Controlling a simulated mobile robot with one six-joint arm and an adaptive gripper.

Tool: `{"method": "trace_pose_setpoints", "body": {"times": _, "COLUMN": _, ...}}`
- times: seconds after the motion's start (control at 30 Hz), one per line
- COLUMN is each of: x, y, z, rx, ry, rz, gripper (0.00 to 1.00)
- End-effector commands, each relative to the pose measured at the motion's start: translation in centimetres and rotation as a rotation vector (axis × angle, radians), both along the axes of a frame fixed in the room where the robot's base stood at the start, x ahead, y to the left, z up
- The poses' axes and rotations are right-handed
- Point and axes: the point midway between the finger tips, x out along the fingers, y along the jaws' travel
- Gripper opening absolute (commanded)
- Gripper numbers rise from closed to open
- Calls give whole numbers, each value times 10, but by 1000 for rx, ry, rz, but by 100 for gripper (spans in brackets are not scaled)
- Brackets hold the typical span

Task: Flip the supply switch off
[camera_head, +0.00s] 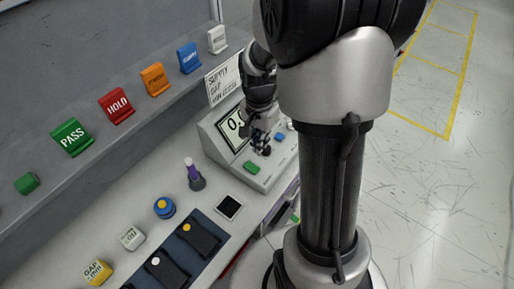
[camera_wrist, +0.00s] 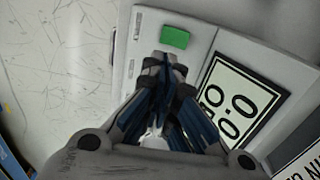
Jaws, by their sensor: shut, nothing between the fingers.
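The supply (camera_head: 225,135) is a light grey box with a sloped front on the bench, right of centre in the head view. It has a display (camera_head: 232,128), a green button (camera_head: 251,167) and a blue button (camera_head: 280,137). In the wrist view, the display (camera_wrist: 238,100) reads about 0.0, and the green button (camera_wrist: 174,37) lies just beyond my fingertips. My gripper (camera_head: 262,149) is shut and empty, close over the front panel between the two buttons. I cannot tell whether it touches the panel. I cannot make out the switch lever; my fingers cover that part.
A sign card (camera_head: 223,81) stands behind the supply. Coloured tags, including PASS (camera_head: 71,137) and HOLD (camera_head: 116,105), line the shelf. A purple-topped piece (camera_head: 194,174), blue knob (camera_head: 164,207) and dark tray (camera_head: 204,226) stand nearer. Open floor (camera_head: 440,175) lies right.

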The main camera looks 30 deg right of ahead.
Motion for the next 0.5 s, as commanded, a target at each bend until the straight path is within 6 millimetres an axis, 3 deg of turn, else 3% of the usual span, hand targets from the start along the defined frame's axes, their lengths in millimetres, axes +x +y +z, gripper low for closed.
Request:
{"method": "trace_pose_setpoints", "body": {"times": 0.03, "x": -1, "y": -1, "z": 13, "rx": -1, "ry": -4, "rz": -1, "gripper": 0}}
{"method": "trace_pose_setpoints", "body": {"times": 0.2, "x": -5, "y": -2, "z": 32, "rx": -1, "ry": -1, "rz": 0, "gripper": 0}}
{"method": "trace_pose_setpoints", "body": {"times": 0.5, "x": -7, "y": -2, "z": 38, "rx": 0, "ry": 0, "rz": 1, "gripper": 0}}
